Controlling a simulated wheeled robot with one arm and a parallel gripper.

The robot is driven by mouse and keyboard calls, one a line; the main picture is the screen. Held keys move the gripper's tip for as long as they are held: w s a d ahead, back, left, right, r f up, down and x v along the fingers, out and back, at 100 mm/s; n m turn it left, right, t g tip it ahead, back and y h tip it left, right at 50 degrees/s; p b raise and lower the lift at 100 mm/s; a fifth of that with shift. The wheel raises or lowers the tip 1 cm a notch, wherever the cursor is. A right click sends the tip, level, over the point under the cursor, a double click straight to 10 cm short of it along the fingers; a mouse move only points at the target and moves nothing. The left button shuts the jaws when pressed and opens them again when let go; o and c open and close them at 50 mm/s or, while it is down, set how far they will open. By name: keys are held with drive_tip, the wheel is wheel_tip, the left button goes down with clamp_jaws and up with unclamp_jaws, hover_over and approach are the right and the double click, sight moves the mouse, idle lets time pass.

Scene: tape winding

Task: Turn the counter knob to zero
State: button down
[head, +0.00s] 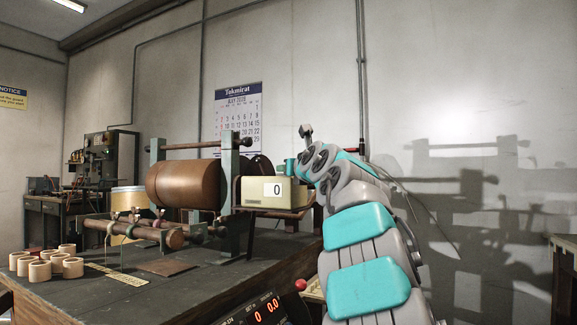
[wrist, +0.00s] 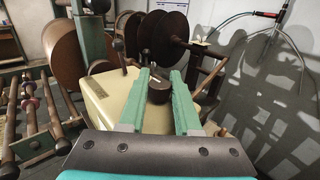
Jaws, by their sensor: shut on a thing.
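The counter (head: 265,192) is a cream box on the right end of the winding machine. Its white display shows 0 in the head view. The box also shows in the wrist view (wrist: 112,98). The dark round counter knob (wrist: 159,88), with a light mark on top, stands at its right side in the wrist view. My gripper (wrist: 160,80) has its two green fingers on either side of the knob and is shut on it. In the head view my gripper (head: 290,167) reaches the counter's right end, and the knob is hidden.
A large brown roll (head: 185,185) sits in the machine left of the counter. Several tape rolls (head: 40,270) stand at the bench's left front. A red-digit display (head: 262,312) and a red ball-shaped knob (head: 300,285) are near the front. Dark discs (wrist: 165,35) stand close behind the counter.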

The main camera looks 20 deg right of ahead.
drive_tip(key=shift+a+h, duration=0.1)
drive_tip(key=shift+h, duration=0.2)
drive_tip(key=c, duration=0.6)
unclamp_jaws()
drive_tip(key=shift+s, duration=0.15)
drive_tip(key=s+b, duration=0.2)
drive_tip(key=s, duration=0.5)
drive_tip(key=shift+s+a, duration=0.3)
drive_tip(key=shift+a, duration=0.15)
